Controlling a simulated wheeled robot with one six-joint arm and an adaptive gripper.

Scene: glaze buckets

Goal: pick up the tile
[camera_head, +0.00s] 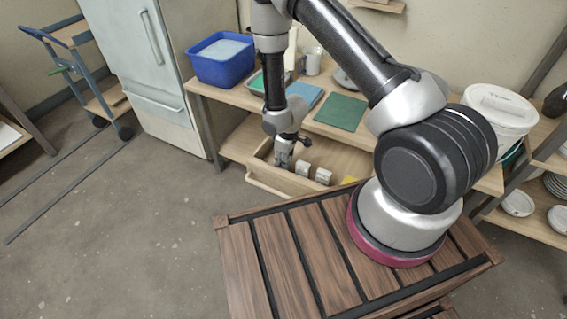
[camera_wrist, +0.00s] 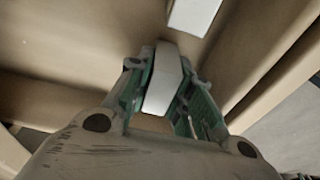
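My gripper (camera_head: 284,158) reaches down into the open wooden drawer (camera_head: 262,183). In the wrist view my gripper (camera_wrist: 165,80) has one finger on each side of a white slab-like piece (camera_wrist: 164,72), which looks like a tile. The piece lies lengthwise between the green-lined fingers. Whether both pads press on it cannot be told. A second white piece (camera_wrist: 194,14) lies apart from the fingertips, near the top edge of the wrist view. In the head view, small pale pieces (camera_head: 303,167) (camera_head: 322,176) lie in the drawer to the right of my gripper.
The drawer's walls (camera_wrist: 262,65) stand close around my gripper. Above the drawer, the wooden table carries a blue tub (camera_head: 222,62), a blue flat sheet (camera_head: 303,97), a green flat sheet (camera_head: 341,111) and a white bucket (camera_head: 500,112). A fridge (camera_head: 140,70) stands left.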

